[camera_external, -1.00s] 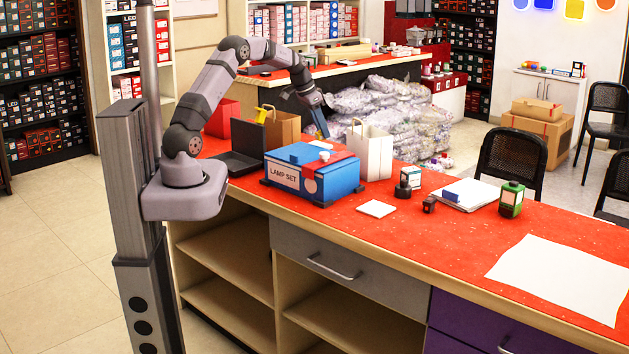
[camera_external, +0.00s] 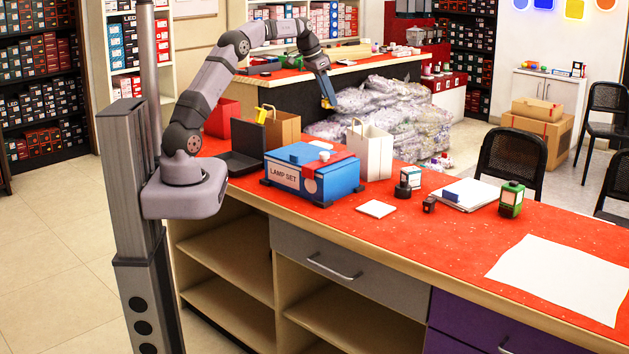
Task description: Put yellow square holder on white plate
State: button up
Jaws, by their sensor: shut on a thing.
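My gripper (camera_external: 327,98) is raised above the far side of the red counter, in front of the plastic-wrapped pile. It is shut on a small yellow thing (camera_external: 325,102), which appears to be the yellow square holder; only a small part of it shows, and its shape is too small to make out. A flat white square (camera_external: 376,208), which looks like the white plate, lies bare on the red counter in front of the blue box. My gripper is well above and behind it, apart from it.
A blue lamp set box (camera_external: 312,176), a white paper bag (camera_external: 370,152), a brown bag (camera_external: 282,128) and a black laptop (camera_external: 245,150) crowd the counter's left part. Small stamps, a clipboard (camera_external: 465,193) and a green stamp (camera_external: 511,199) stand right. A white sheet (camera_external: 560,275) lies farther right.

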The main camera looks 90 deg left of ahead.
jog(key=w+d+m+p, duration=0.1)
jog(key=w+d+p, duration=0.1)
jog(key=w+d, duration=0.45)
jog(key=w+d+m+p, duration=0.1)
jog(key=w+d, duration=0.2)
jog(key=d, duration=0.7)
jog(key=m+h+p, duration=0.1)
jog(key=m+p, duration=0.1)
jog(key=p, duration=0.1)
send_over(383, 208)
jog(key=s, duration=0.2)
jog(key=shift+w+a+f+p, duration=0.1)
jog(key=shift+f+p, duration=0.4)
jog(key=shift+f, duration=4.75)
jog(key=shift+w+a+f+p, duration=0.1)
jog(key=shift+f+p, duration=0.35)
jog(key=shift+f, duration=4.8)
jog(key=shift+f, duration=0.15)
jog(key=o, duration=1)
